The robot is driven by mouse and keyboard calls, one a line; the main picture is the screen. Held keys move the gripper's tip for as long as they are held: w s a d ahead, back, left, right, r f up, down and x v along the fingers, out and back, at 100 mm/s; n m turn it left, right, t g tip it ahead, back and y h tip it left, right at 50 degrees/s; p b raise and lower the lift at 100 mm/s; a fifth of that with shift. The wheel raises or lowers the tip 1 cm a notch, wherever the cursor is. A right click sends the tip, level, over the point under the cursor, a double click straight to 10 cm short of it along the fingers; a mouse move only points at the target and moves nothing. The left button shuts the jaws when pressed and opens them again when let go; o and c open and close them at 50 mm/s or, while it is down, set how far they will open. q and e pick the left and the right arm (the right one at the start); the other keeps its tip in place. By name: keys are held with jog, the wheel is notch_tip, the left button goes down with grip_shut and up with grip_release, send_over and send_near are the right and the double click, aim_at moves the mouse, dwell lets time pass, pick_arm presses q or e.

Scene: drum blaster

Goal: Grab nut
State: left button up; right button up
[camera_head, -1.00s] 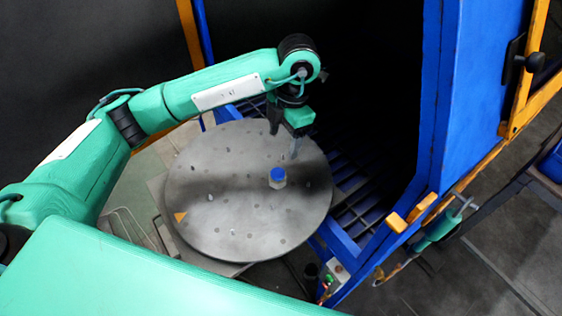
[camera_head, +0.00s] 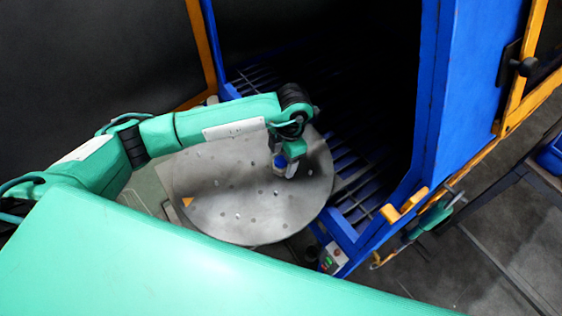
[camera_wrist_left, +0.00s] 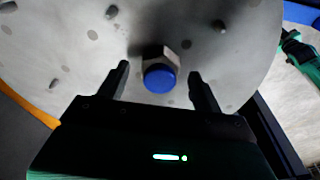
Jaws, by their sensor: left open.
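The nut (camera_wrist_left: 161,54) is a grey metal hexagon with a blue round top. It stands on the round grey metal plate (camera_head: 215,205). In the left wrist view it lies between and a little beyond the two black fingertips of my left gripper (camera_wrist_left: 160,78), which is open with clear gaps on both sides. In the head view my left gripper (camera_head: 284,168) is at the nut, and only the nut's blue top (camera_head: 279,161) shows, partly hidden by the gripper.
The plate has several small holes and short pegs (camera_wrist_left: 219,27). A blue frame (camera_head: 345,235) and a dark grated opening (camera_head: 365,190) lie to the right. A blue door with yellow handles (camera_head: 404,205) stands farther right.

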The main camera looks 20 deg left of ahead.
pick_arm(q)
jog(key=shift+s+a+f, duration=0.1)
jog(key=shift+f, duration=0.65)
jog(key=c, duration=1.2)
